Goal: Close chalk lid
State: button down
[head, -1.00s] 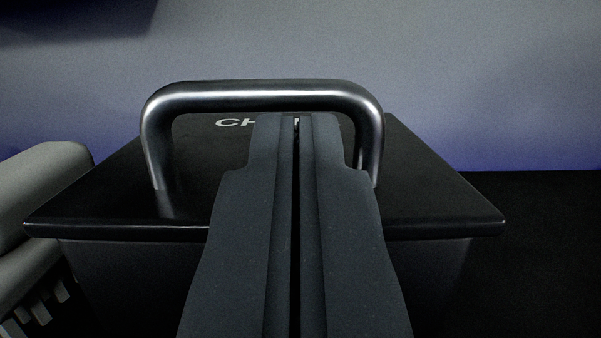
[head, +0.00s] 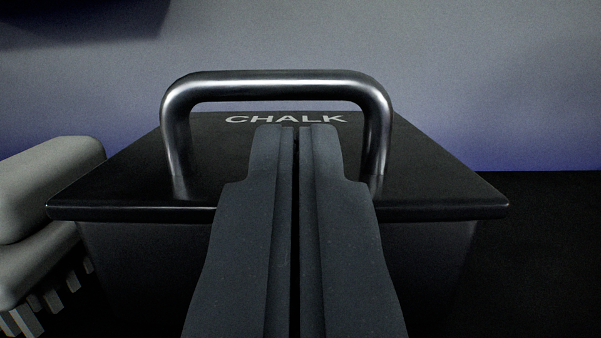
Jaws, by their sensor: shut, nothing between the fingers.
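The black chalk lid (head: 440,190) lies flat on top of the dark chalk box (head: 130,255), with no gap visible along its front edge. White letters reading CHALK show on the lid. A shiny metal handle (head: 275,87) arches up from the lid. My gripper (head: 295,127) is shut and empty, in front of the lid in the picture. Its fingertips appear below the handle bar, between the handle's two legs. I cannot tell whether they touch the lid. The fingers hide part of the lid's front edge and the box front.
A pale grey brush (head: 50,190) with light bristles stands at the left, close beside the box. A grey-blue wall is behind. The dark surface to the right of the box looks clear.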

jog(key=b+v, duration=0.2)
jog(key=v, duration=0.6)
jog(key=shift+s, duration=0.2)
jog(key=shift+s+b, duration=0.15)
jog(key=shift+b, duration=0.35)
jog(key=r+b+v, duration=0.2)
jog(key=b+v, duration=0.6)
jog(key=b, duration=0.4)
jog(key=s+r+g+p, duration=0.1)
jog(key=s+r+p, duration=0.2)
jog(key=r, duration=0.7)
jog(key=s+r+g+p, duration=0.2)
jog(key=r+p, duration=0.3)
jog(key=r, duration=0.6)
jog(key=s+r+g+p, duration=0.2)
jog(key=s+r+p, duration=0.1)
jog(key=r, duration=0.7)
jog(key=shift+s+a+r+p, duration=0.2)
jog(key=shift+s+a+p, duration=0.15)
jog(key=shift+p, duration=0.35)
